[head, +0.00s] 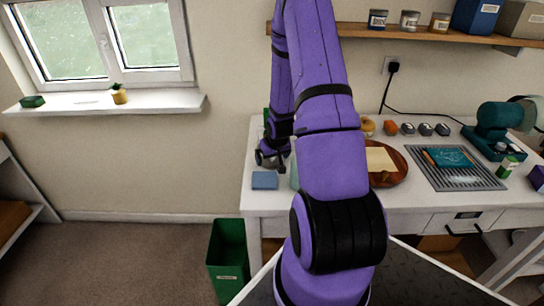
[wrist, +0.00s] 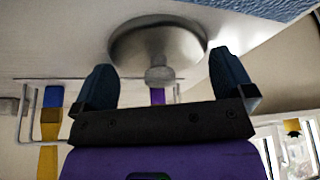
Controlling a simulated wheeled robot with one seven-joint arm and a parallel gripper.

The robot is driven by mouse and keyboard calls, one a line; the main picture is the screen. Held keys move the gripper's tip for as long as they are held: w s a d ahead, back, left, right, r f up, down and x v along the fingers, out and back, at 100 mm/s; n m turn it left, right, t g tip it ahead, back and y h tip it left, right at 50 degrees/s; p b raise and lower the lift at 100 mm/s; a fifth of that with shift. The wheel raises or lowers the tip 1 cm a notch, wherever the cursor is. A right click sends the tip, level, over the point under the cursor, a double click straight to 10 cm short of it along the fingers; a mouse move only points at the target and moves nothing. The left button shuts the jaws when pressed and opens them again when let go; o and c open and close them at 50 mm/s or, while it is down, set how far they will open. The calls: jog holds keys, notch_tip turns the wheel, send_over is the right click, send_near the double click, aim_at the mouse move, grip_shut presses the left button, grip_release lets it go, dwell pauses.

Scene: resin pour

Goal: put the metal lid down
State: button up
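The metal lid (wrist: 135,42), round and silvery with a small knob (wrist: 160,76), shows in the wrist view against the white worktop. It appears to rest flat there, though its contact with the surface is not clearly seen. My gripper (wrist: 161,60) is open, one dark finger on each side of the knob with a gap on both sides. In the head view my gripper (head: 271,163) is low over the left end of the worktop (head: 252,203), and I cannot make out the lid there.
A blue block (head: 264,181) lies close by at the worktop's left front. A round wooden tray (head: 400,172) with a pale sheet, a grey ridged mat (head: 473,181) and a teal machine (head: 497,125) stand to the right. A green bin (head: 228,252) is on the floor.

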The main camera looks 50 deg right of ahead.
jog(key=shift+r, duration=0.1)
jog(key=v, duration=1.1)
jog(key=s+a+r+n, duration=0.1)
jog(key=a+r, duration=0.7)
jog(key=r, duration=0.2)
jog(key=a+r+n, duration=0.2)
jog(key=a+r, duration=0.6)
jog(key=r, duration=0.2)
jog(key=s+a+r+n+t+y, duration=0.1)
jog(key=s+a+r+n+y, duration=0.1)
jog(key=s+a+r, duration=0.8)
jog(key=shift+s+a, duration=1.55)
jog(key=shift+s, duration=0.4)
jog(key=shift+r, duration=0.1)
